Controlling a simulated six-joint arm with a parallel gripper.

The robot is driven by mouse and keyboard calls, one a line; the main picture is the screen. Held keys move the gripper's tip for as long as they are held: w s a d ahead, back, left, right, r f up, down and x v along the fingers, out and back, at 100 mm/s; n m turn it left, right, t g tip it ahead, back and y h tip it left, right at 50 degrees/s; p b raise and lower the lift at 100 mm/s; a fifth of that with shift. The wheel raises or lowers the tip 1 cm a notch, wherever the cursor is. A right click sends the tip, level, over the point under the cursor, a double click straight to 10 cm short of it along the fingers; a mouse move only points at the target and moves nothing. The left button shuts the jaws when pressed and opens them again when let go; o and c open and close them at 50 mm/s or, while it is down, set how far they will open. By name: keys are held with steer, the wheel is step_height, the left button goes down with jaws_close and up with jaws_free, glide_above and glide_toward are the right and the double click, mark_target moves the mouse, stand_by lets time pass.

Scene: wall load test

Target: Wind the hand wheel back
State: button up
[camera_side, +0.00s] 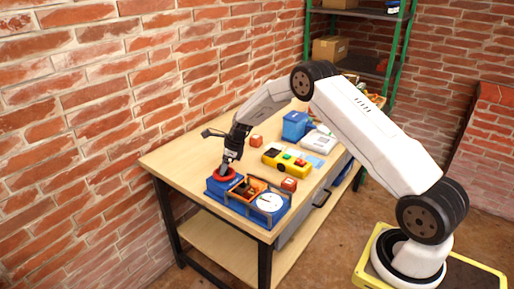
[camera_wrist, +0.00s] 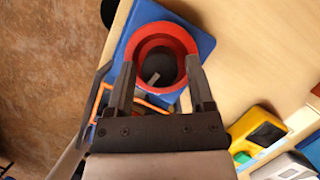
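The red hand wheel (camera_side: 225,174) sits on the left end of a blue test unit (camera_side: 247,199) on the workbench. In the wrist view, the wheel shows as a thick red ring (camera_wrist: 155,28) around a dark centre with a small grey piece in it. My gripper (camera_side: 228,162) points down at the wheel from just above. In the wrist view, my gripper (camera_wrist: 161,65) has its two fingers wide apart, over the near left and right sides of the ring. Nothing is clearly held. Whether the fingers touch the ring cannot be told.
A white dial (camera_side: 270,202) and an orange frame (camera_side: 243,188) are on the unit. A red-brown block (camera_side: 289,184), a yellow control box (camera_side: 287,160) and a blue bin (camera_side: 295,125) stand nearby on the bench (camera_side: 180,157). A brick wall (camera_side: 90,100) runs close behind.

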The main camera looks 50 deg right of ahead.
jaws_close()
steer(key=shift+n, duration=0.4)
steer(key=n+y, duration=0.1)
steer(key=n, duration=0.1)
steer(key=shift+w+n+g, duration=0.1)
steer(key=shift+n+g, duration=0.2)
steer(key=shift+g, duration=0.1)
steer(key=n, duration=0.2)
steer(key=n+g, duration=0.1)
steer(key=n, duration=0.1)
steer(key=shift+g+y, duration=0.3)
steer(key=shift+y, duration=0.1)
steer(key=n, duration=0.2)
steer(key=n+g, duration=0.1)
steer(key=n, duration=0.1)
steer(key=shift+w+n+g, duration=0.1)
steer(key=shift+n+g, duration=0.8)
steer(key=shift+n, duration=1.3)
